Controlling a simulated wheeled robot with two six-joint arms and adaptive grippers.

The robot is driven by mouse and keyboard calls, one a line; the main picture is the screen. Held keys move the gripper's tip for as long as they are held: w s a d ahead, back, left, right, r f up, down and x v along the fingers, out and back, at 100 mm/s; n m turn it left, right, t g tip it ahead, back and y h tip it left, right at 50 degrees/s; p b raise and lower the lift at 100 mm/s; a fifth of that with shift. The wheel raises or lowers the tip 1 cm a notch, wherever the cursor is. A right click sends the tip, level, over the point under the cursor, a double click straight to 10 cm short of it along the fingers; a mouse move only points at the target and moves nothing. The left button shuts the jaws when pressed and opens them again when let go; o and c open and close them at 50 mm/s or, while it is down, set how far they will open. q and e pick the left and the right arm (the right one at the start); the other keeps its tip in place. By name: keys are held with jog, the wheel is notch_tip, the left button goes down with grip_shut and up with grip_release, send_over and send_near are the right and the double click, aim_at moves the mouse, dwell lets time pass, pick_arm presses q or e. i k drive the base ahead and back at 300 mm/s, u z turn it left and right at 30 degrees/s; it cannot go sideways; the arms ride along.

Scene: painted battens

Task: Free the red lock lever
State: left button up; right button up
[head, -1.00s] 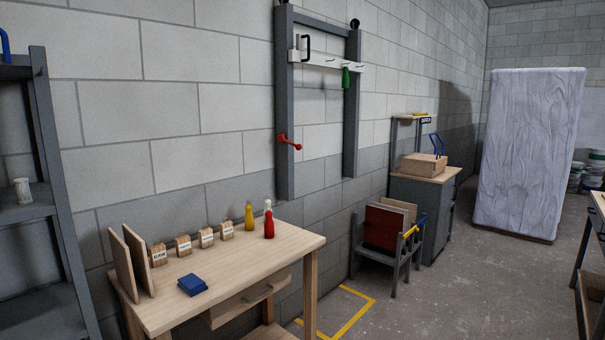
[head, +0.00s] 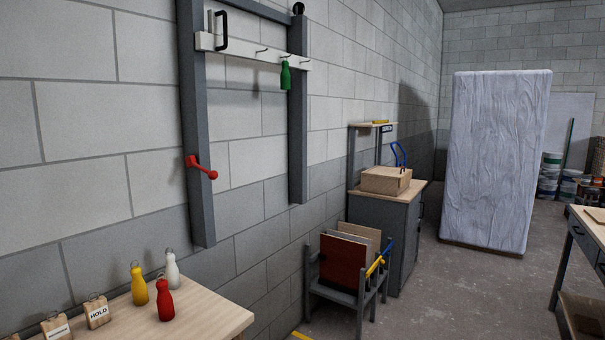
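The red lock lever (head: 202,167) is on the left grey upright (head: 196,110) of the wall frame. Its arm points right and slightly down and ends in a round red knob. A white batten (head: 258,51) with a black handle (head: 221,30) and several hooks spans the two uprights above the lever. A green bottle-shaped tag (head: 285,75) hangs from a hook near the batten's right end. Neither of my grippers shows in the head view.
A wooden table (head: 215,310) stands below left, with yellow (head: 139,285), red (head: 165,301) and white (head: 172,269) bottle-shaped pieces and labelled blocks (head: 97,311). A rack of panels (head: 343,263) and a grey cabinet (head: 385,235) stand along the wall. The floor at centre right is open.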

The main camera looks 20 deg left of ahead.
aim_at(190, 161)
jog(key=z, duration=0.15)
jog(key=i, duration=1.75)
jog(key=u, duration=0.45)
jog(key=i, duration=0.95)
jog(key=u, duration=1.6)
jog(key=i, duration=0.8)
jog(key=u, duration=0.75)
